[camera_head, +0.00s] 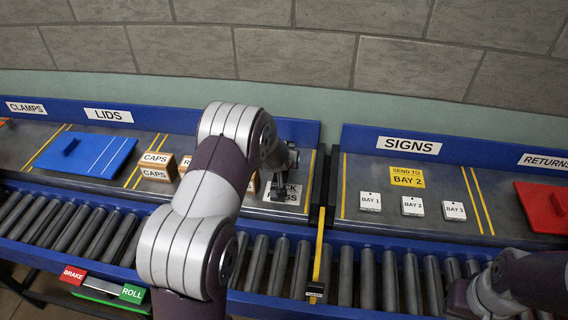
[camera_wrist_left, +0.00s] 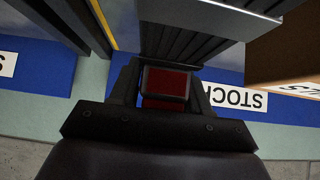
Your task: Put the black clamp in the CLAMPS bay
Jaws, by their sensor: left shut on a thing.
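My left gripper (camera_head: 284,192) is at the back right of the middle bay, low over a white card (camera_head: 283,193), partly behind my own arm. In the left wrist view, my left gripper (camera_wrist_left: 166,95) is shut on a small dark thing with a red face (camera_wrist_left: 166,84). I cannot tell whether this is the black clamp, and no other black clamp shows clearly. The CLAMPS sign (camera_head: 26,108) is at the far left edge; only a part of its bay (camera_head: 15,150) is in view. My right arm is at the bottom right, its gripper out of view.
A blue lid (camera_head: 84,154) lies in the LIDS bay beside the CLAMPS bay. Brown CAPS boxes (camera_head: 155,167) stand right of it. A yellow bar (camera_head: 318,255) crosses the rollers (camera_head: 352,275). White bay tags (camera_head: 412,206) and a red board (camera_head: 545,205) lie right.

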